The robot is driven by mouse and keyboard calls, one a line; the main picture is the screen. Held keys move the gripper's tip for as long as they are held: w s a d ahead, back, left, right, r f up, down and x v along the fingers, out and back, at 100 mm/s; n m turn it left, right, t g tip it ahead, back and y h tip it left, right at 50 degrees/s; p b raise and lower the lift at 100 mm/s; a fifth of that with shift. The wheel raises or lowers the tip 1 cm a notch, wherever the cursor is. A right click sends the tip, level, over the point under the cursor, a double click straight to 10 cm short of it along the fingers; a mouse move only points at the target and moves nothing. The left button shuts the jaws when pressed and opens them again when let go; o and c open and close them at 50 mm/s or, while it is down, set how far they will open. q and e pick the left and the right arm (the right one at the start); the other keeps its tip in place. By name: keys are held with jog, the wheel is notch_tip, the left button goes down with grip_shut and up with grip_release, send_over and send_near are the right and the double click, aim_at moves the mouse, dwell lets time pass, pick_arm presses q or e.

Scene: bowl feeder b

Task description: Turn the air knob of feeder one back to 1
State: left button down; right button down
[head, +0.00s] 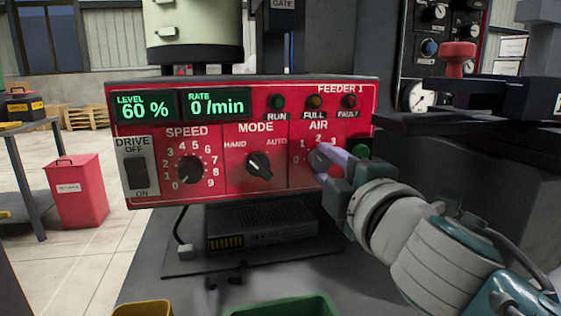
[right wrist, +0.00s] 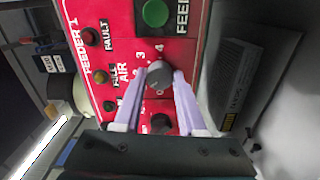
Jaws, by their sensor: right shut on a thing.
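The red control panel (head: 225,150) of feeder 1 stands in the middle of the head view. Its dark AIR knob (head: 316,158) is at the right, under the numbers 1, 2 and 3, partly covered by my fingers. My right gripper (head: 328,157) reaches in from the right, its lilac fingers shut on this knob. In the right wrist view the AIR knob (right wrist: 159,75) sits between the two fingertips (right wrist: 160,83), one on each side. I cannot tell which number its pointer is at. My left gripper is not in view.
The MODE knob (head: 259,166), SPEED knob (head: 190,169) and DRIVE switch (head: 137,173) are left of the AIR knob. A green button (head: 362,151) is close to its right. The displays (head: 182,106) read level 60 % and rate 0/min. A dark box (head: 262,226) lies below the panel.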

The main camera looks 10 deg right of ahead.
jog(key=shift+n, duration=0.6)
jog(key=shift+c, duration=2.4)
grip_release()
jog(key=shift+s, duration=0.1)
jog(key=shift+s, duration=0.3)
jog(key=s, duration=0.9)
jog(key=shift+d+p, duration=0.2)
jog(key=shift+p, duration=0.15)
